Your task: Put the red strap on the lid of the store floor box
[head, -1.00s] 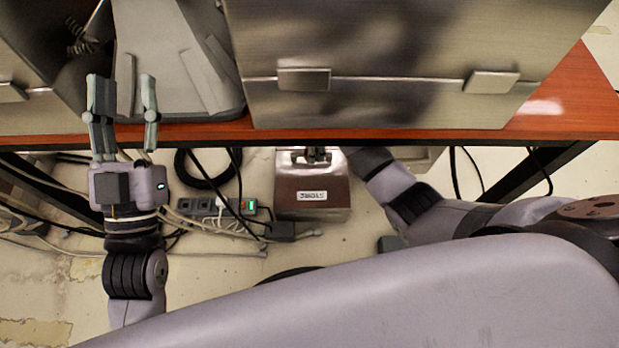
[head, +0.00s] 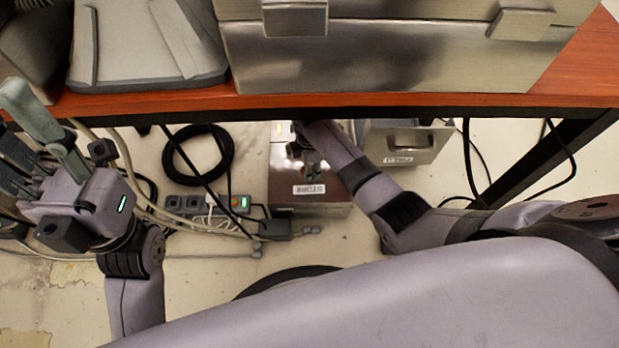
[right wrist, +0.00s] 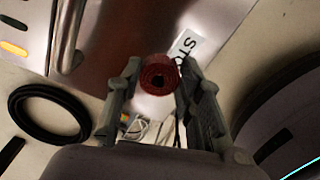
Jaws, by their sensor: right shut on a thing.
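The store floor box (head: 335,212) is a metal box on the floor under the table, with a STORE label on its front part. My right gripper (head: 314,168) is over its lid in the head view. In the right wrist view, that gripper (right wrist: 160,80) is shut on the red strap (right wrist: 158,74), a small dark red roll between the fingertips. The box lid (right wrist: 115,35) lies behind the roll, with its handle and label beside it. I cannot tell whether the strap touches the lid. My left gripper (head: 22,125) is open and empty at the far left.
A second metal box (head: 420,150) with a handle and label stands right of the store box. The red-brown table edge (head: 400,106) hangs over both. A power strip (head: 200,203), cables and a coiled black cable (head: 228,155) lie to the left.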

